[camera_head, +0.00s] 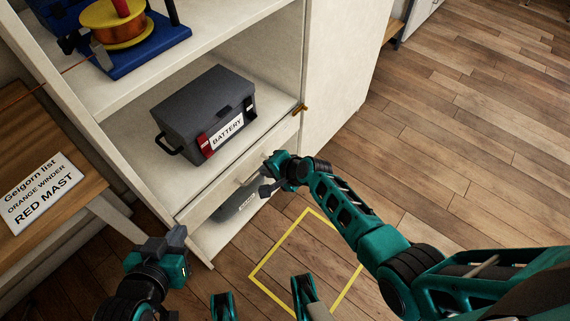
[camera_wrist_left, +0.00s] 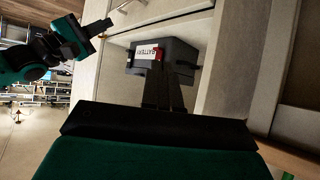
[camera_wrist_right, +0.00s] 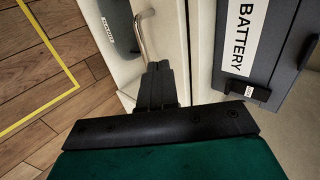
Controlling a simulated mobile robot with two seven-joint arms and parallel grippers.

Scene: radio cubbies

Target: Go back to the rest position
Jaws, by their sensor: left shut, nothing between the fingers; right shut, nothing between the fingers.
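My left gripper (camera_head: 176,238) is at the lower left of the head view, in front of the shelf unit's lower left corner. Its fingers (camera_wrist_left: 162,92) are together and empty in the left wrist view. My right gripper (camera_head: 268,180) is in front of the drawer below the battery shelf. Its fingers (camera_wrist_right: 156,85) are together and empty in the right wrist view, close to a metal handle (camera_wrist_right: 144,36) in the picture; I cannot tell whether they touch it.
A dark grey battery box (camera_head: 205,115) sits on the middle shelf. An orange winder (camera_head: 112,24) on a blue base stands above. A sign (camera_head: 40,193) lies on the wooden table at left. A yellow square (camera_head: 305,215) marks the floor. Open floor (camera_head: 470,120) lies right.

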